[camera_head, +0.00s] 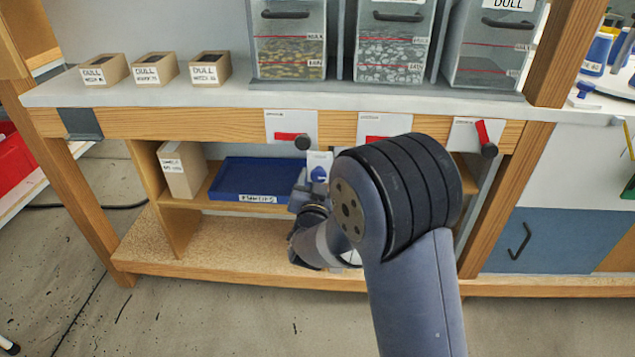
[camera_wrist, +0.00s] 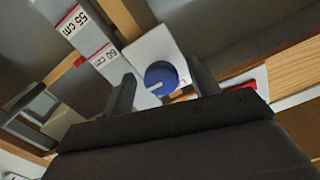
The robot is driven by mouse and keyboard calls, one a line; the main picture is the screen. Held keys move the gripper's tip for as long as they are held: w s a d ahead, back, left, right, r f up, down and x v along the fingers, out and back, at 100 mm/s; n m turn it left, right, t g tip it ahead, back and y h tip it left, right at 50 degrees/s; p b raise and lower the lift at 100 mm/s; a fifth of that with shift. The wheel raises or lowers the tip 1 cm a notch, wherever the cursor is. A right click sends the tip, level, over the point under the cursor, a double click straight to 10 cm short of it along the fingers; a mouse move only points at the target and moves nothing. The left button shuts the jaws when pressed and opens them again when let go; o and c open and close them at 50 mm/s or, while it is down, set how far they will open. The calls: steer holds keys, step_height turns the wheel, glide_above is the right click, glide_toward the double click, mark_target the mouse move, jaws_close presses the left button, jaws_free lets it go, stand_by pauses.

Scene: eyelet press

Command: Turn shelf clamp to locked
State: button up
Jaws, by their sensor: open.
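The shelf clamp is a round blue knob (camera_wrist: 161,77) on a white plate (camera_wrist: 150,47) in the wrist view. A white pointer line on the knob points to the lower left in that view. Part of a letter shows on the plate at the knob's right; the rest of the marking is hidden. In the head view the blue knob (camera_head: 319,174) shows small under the bench top, right of the blue tray. My gripper (camera_wrist: 162,68) is open, with one finger at each side of the knob and gaps visible. In the head view my arm partly hides my gripper (camera_head: 306,190).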

steer(key=shift+c, duration=0.6)
steer(key=c, duration=0.9)
steer(key=shift+n, duration=0.3)
steer(key=n+p, duration=0.1)
steer(key=n, duration=0.2)
steer(key=shift+d+r+n+p, duration=0.1)
steer(key=shift+n+p, duration=0.25)
steer(key=shift+n, duration=0.05)
steer(key=n+p, duration=0.2)
steer(key=n, duration=0.2)
steer(key=shift+d+n, duration=0.1)
steer(key=shift+n, duration=0.2)
steer(key=shift+d+r+n+p, duration=0.1)
steer(key=shift+n+p, duration=1.6)
steer(key=shift+n, duration=2.8)
